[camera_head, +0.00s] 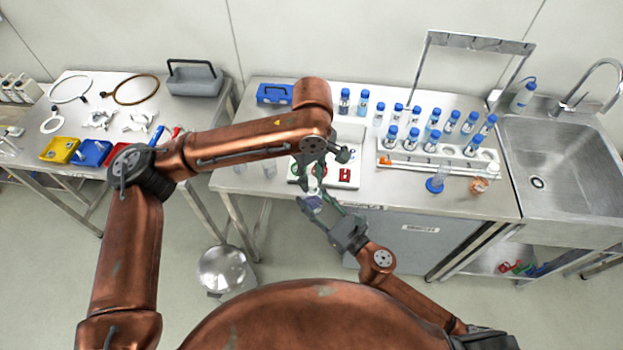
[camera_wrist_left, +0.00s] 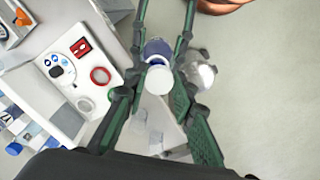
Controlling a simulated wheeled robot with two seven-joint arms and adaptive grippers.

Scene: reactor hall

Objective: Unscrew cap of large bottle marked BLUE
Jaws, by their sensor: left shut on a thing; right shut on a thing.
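A bottle with a dark blue body (camera_wrist_left: 156,48) is held in the air in front of the bench; its blue part also shows in the head view (camera_head: 313,202). A round white cap (camera_wrist_left: 158,79) faces the left wrist camera. My left gripper (camera_head: 318,172) comes from above, its fingers closed on either side of the cap; they also show in the left wrist view (camera_wrist_left: 157,88). My right gripper (camera_head: 322,206) comes from below, its fingers around the blue body. The grippers are close together and partly hide the bottle. No marking on it is readable.
A white panel with a red square (camera_head: 345,174) lies on the bench behind. Several blue-capped bottles stand in a rack (camera_head: 400,160) and behind it. A sink (camera_head: 560,165) is at right. A side table at left holds coloured bins (camera_head: 60,150) and a grey toolbox (camera_head: 194,80).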

